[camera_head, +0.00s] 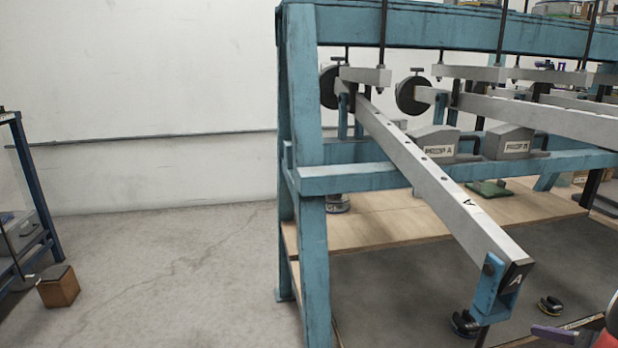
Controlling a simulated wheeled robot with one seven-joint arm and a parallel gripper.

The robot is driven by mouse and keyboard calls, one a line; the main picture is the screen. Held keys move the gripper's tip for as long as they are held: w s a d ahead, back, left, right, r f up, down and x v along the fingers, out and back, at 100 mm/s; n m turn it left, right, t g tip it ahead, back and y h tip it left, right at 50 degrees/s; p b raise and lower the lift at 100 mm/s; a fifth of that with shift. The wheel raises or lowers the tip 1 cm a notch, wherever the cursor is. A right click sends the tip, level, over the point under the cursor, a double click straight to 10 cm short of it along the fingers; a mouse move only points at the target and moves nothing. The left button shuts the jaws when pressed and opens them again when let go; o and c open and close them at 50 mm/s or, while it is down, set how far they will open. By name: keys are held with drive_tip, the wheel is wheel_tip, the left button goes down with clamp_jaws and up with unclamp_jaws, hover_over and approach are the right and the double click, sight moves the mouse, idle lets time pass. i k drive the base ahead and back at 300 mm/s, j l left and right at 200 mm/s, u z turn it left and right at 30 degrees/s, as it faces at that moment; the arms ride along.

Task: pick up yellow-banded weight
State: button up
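I cannot make out a weight with a clear yellow band. A small dark round piece with a pale centre (550,306) sits on the grey surface at the lower right; its band colour is too small to tell. Another dark piece (465,323) is at the foot of the blue hanger (492,290) on lever A's near end. A metal cylinder (337,203) stands on the wooden shelf behind the frame's left leg. Items with some yellow (561,8) on the top beam are cut off by the upper edge. My gripper is not recognisable in this view.
The blue steel frame (312,230) fills the right side. Lever A (430,170) slopes down toward me. Grey props (435,141) sit on its crossbar. A brown block (59,287) stands on the floor beside a dark-blue rack (35,180). The floor between is clear.

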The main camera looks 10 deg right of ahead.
sight(551, 306)
drive_tip(key=k, duration=0.9)
